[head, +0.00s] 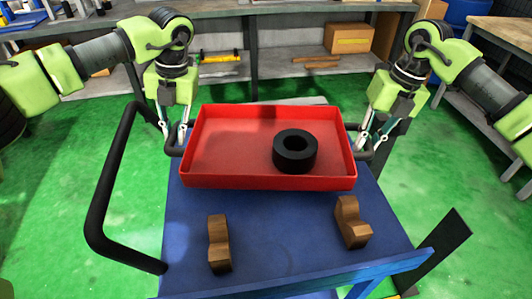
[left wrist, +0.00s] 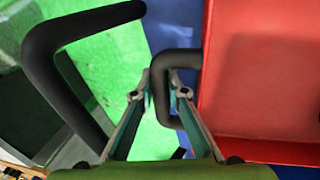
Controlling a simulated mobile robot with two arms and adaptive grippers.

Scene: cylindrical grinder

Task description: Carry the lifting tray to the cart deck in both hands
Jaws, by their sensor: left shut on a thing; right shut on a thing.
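The red lifting tray (head: 225,184) is level over the far part of the blue cart deck (head: 285,220); I cannot tell whether it touches the deck. A thick black ring (head: 295,152) lies inside it, right of the middle. My left gripper (head: 177,146) is shut on the tray's dark left handle (head: 172,151). In the left wrist view my left gripper (left wrist: 162,92) is at this handle (left wrist: 176,58), beside the red tray wall (left wrist: 245,148). My right gripper (head: 369,146) is shut on the right handle (head: 374,155), partly hidden by the fingers.
Two brown wooden blocks (head: 219,245) (head: 351,222) stand on the near deck. A black cart push bar (head: 103,195) rises at the left. A grey workbench (head: 260,65) with a cardboard box (head: 348,38) stands behind. Green floor (head: 60,160) is open at both sides.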

